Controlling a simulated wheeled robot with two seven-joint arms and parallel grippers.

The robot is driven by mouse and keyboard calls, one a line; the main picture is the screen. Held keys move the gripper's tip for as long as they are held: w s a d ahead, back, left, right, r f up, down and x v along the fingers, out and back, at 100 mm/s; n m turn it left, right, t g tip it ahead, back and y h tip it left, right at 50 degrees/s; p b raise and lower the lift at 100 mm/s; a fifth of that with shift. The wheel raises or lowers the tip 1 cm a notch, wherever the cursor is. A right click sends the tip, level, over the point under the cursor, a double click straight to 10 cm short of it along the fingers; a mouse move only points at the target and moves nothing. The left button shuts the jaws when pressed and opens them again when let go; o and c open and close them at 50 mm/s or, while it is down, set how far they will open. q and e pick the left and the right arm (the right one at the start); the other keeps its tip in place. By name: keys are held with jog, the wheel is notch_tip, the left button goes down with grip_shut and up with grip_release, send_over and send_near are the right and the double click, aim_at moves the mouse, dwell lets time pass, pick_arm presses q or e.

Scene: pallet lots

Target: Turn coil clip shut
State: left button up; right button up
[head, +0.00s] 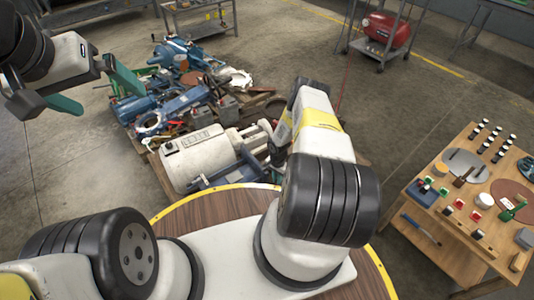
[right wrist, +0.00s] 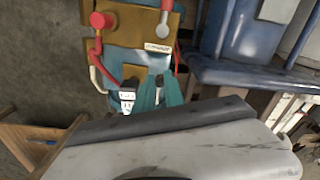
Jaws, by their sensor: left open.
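I cannot pick out the coil clip for certain. In the right wrist view a tan and teal unit (right wrist: 130,35) carries a red knob (right wrist: 101,20), a red lever and a small white block with dark slots (right wrist: 127,98). The teal fingers of my right gripper (right wrist: 158,84) are close together just below this unit; whether they hold anything is unclear. In the head view my right arm reaches toward the pallet, and its fingers are hidden. My left gripper (head: 94,90) is at the upper left, its teal fingers wide apart and empty, above the floor beside the pallet.
A loaded pallet holds a large white motor-like cylinder (head: 197,152) and a heap of blue and red parts (head: 180,100). A wooden bench (head: 425,192) with small parts stands at right. A red tank (head: 387,30) sits on a cart behind. Floor at left is clear.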

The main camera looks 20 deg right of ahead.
grip_shut()
jog(key=shift+s+n, duration=0.15)
jog(key=shift+n, duration=0.15)
jog(key=s+d+n, duration=0.1)
jog(key=n, duration=0.3)
jog(key=s+d+n, duration=0.1)
jog(key=d+n, duration=0.1)
jog(key=n, duration=0.3)
jog(key=s+d+n, duration=0.1)
jog(key=n, duration=0.3)
jog(key=shift+s+d, duration=0.1)
jog(key=shift+d, duration=0.05)
jog(key=shift+d+n, duration=0.4)
jog(key=shift+n, duration=0.65)
jog(key=shift+d+n, duration=0.35)
jog(key=shift+n, duration=0.7)
jog(key=shift+d, duration=0.1)
